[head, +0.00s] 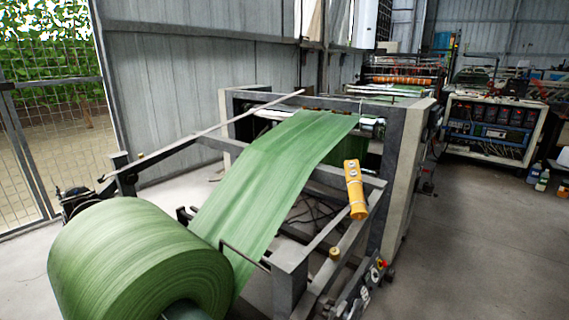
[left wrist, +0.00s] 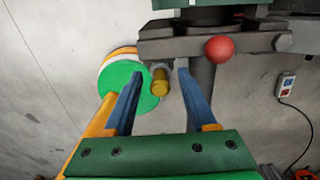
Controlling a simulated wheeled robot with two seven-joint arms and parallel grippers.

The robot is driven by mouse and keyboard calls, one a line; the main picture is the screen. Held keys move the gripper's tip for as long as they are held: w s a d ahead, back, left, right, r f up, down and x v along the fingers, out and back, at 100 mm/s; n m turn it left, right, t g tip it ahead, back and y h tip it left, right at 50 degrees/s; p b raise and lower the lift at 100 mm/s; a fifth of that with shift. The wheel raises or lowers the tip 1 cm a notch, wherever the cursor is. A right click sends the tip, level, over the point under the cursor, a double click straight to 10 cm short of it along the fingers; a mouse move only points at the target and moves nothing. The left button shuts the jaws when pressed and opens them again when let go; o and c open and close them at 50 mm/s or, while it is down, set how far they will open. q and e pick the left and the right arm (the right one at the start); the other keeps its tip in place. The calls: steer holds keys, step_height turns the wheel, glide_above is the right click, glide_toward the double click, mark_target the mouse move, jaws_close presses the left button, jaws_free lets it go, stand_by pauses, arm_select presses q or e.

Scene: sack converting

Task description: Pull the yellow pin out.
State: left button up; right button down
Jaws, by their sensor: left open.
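The yellow pin (left wrist: 161,84) shows in the left wrist view as a short, round-ended piece with a grey collar at its upper end, below a dark metal bar (left wrist: 215,44). My left gripper (left wrist: 160,74) is open, with its blue fingers on either side of the pin and visible gaps to both. I cannot tell how far the pin lies in depth from the fingertips. No gripper shows in the head view. Small yellow knobs show there on the frame, at the front (head: 335,253) and far left (head: 141,156); I cannot tell which matches the pin.
In the left wrist view, a green disc (left wrist: 124,86) lies left of the pin and a red ball knob (left wrist: 219,49) to the upper right. In the head view, a large green roll (head: 130,262) feeds the machine, and a yellow control box (head: 355,190) stands by its frame.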

stand_by(0.3)
arm_select(q)
jaws_close()
stand_by(1.4)
steer(key=shift+w+r+p, duration=0.1)
steer(key=shift+r+p, duration=2.9)
steer(key=shift+p, duration=0.3)
